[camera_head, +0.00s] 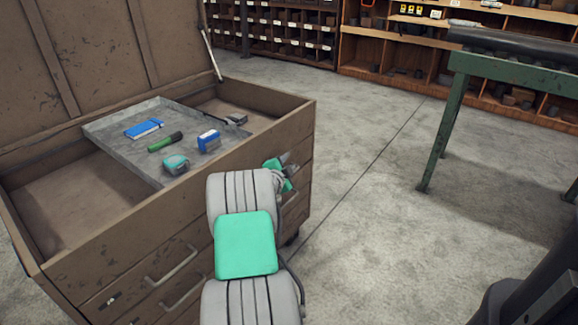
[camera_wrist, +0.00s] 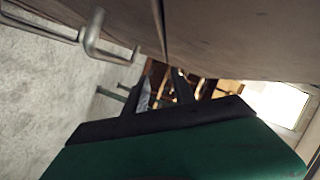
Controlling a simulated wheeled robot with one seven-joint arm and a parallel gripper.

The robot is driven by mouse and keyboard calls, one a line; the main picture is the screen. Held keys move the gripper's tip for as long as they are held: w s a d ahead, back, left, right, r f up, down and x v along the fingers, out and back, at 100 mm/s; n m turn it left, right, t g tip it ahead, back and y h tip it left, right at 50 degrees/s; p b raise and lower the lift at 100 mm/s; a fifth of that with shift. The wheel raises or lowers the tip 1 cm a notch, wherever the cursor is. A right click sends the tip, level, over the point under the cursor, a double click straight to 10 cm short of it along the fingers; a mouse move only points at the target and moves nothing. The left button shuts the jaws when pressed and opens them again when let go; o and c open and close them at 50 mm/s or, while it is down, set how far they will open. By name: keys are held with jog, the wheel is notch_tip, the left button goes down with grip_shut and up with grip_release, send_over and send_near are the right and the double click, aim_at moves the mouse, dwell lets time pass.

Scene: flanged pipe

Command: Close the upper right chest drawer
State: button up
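The brown chest (camera_head: 135,240) stands at the left with its lid up. The upper right drawer is largely hidden behind my arm in the head view, and I cannot tell how far out it stands. My gripper (camera_head: 284,170) is at the right part of the chest's front. In the wrist view, my gripper's dark fingers (camera_wrist: 167,90) show a narrow gap with nothing visible between them. They are close beside a brown chest panel (camera_wrist: 225,40). A metal handle (camera_wrist: 95,40) is at the upper left, apart from the fingers.
A grey tray (camera_head: 115,128) in the chest holds a blue notebook (camera_head: 144,128), a green marker (camera_head: 165,142) and other small items. Left drawer handles (camera_head: 172,266) stick out from the front. A green-legged table (camera_head: 450,120) stands right; the floor (camera_head: 370,170) between is clear.

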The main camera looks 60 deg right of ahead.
jog(key=s+a+r+p, duration=0.2)
jog(key=s+a+r, duration=0.3)
jog(key=a, duration=0.4)
jog(key=shift+s+a+r, duration=0.15)
jog(key=shift+s+a, duration=0.1)
jog(key=shift+a, duration=0.1)
